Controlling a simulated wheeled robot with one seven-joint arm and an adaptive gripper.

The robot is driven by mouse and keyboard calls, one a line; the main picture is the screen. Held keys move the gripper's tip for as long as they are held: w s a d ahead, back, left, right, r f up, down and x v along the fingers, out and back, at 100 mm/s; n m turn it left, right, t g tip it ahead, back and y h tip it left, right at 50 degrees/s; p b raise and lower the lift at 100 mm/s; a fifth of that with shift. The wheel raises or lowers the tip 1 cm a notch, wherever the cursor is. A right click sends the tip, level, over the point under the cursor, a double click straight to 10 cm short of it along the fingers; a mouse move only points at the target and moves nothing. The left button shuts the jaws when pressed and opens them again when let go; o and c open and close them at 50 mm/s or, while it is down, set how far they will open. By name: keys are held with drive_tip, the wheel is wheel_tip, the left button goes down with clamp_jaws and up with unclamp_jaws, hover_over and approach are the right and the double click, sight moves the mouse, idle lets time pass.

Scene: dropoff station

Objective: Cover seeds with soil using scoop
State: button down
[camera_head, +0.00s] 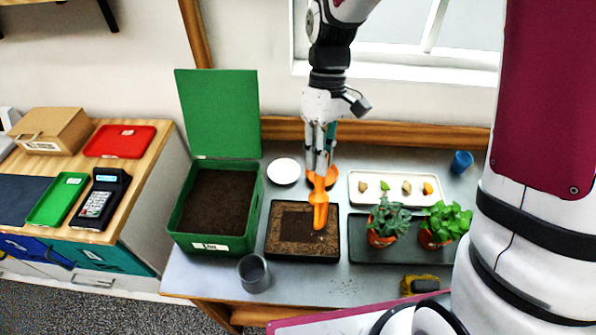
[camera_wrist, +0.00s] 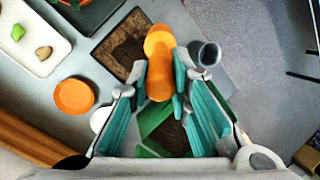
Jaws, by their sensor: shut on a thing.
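My gripper (camera_head: 319,172) is shut on an orange scoop (camera_head: 319,196), which points down over the black-rimmed seed tray (camera_head: 302,259). I cannot tell whether the scoop touches the tray's soil. The tray holds brown soil with a darker patch left of the scoop and small pale specks to its right. In the wrist view the scoop (camera_wrist: 159,50) sits between the teal fingers and hides part of the tray (camera_wrist: 108,68); its load cannot be made out. The open green soil bin (camera_head: 258,212), full of dark soil, stands left of the tray.
A grey cup (camera_head: 253,273) stands at the front. A white plate (camera_head: 283,171) and an orange saucer (camera_wrist: 73,96) lie behind the tray. Right are a white seed plate (camera_head: 395,200), a dark tray with potted plants (camera_head: 384,222), and a blue cup (camera_head: 461,162).

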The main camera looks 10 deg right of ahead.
sight(319, 191)
drive_tip(key=shift+s+d+f+b, duration=0.1)
drive_tip(key=shift+d+f+b, duration=0.15)
drive_tip(key=shift+f, duration=0.45)
drive_tip(key=shift+s+d+f+b, duration=0.1)
drive_tip(key=shift+d+f+b, duration=0.2)
drive_tip(key=shift+f, duration=0.4)
drive_tip(key=shift+d+f+b, duration=0.25)
drive_tip(key=shift+f, duration=0.45)
